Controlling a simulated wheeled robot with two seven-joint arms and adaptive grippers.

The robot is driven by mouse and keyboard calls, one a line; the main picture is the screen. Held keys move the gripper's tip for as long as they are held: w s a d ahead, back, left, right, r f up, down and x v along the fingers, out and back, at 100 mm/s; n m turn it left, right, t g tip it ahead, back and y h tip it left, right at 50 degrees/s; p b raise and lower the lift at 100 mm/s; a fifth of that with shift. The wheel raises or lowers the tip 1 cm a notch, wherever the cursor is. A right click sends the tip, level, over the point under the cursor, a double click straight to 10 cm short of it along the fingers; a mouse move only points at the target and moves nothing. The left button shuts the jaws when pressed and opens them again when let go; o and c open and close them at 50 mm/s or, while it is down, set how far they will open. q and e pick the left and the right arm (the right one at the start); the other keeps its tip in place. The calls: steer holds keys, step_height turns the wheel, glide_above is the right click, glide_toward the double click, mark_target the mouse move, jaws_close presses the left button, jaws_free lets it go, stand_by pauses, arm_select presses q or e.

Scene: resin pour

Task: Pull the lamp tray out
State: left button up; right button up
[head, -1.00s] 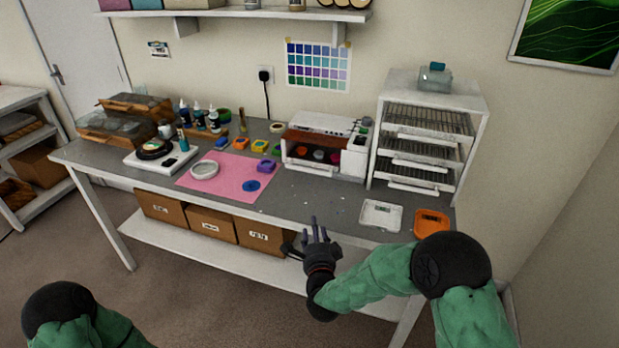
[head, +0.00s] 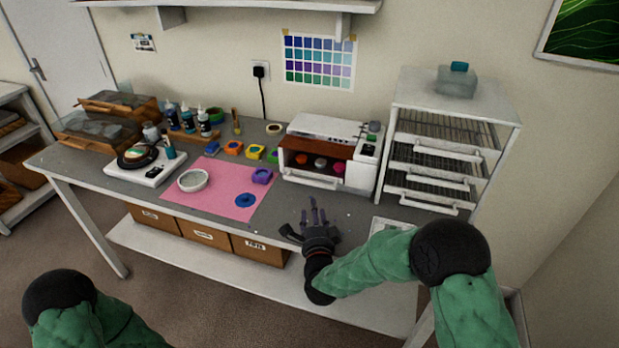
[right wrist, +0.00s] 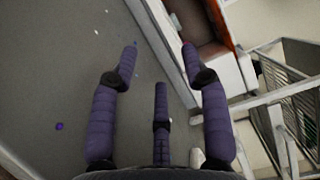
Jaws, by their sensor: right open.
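The white curing lamp (head: 325,127) stands at the back of the grey bench, left of the wire-shelf rack. Its low front tray (head: 309,179) has a pale bar handle, and several small coloured pieces show in the opening above it. My right gripper (head: 313,206) is open and empty over the bench's front edge, in front of the lamp and apart from the tray. In the right wrist view the three spread purple fingers (right wrist: 160,85) point toward the bench, and part of the lamp (right wrist: 210,65) shows beyond them. My left gripper is out of view.
A white rack (head: 440,150) with pulled-out wire shelves stands close to the lamp's right. A pink mat (head: 225,205) with a white ring and coloured moulds lies to the left. A white scale (head: 392,226) is partly hidden behind my right forearm. Bare grey bench lies before the lamp.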

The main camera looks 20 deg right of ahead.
steer(key=shift+w+d, duration=0.1)
steer(key=shift+w, duration=0.4)
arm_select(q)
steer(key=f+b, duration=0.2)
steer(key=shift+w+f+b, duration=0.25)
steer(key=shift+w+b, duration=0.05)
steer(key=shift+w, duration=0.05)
arm_select(e)
steer(key=x, duration=1)
steer(key=shift+w, duration=0.25)
jaws_close()
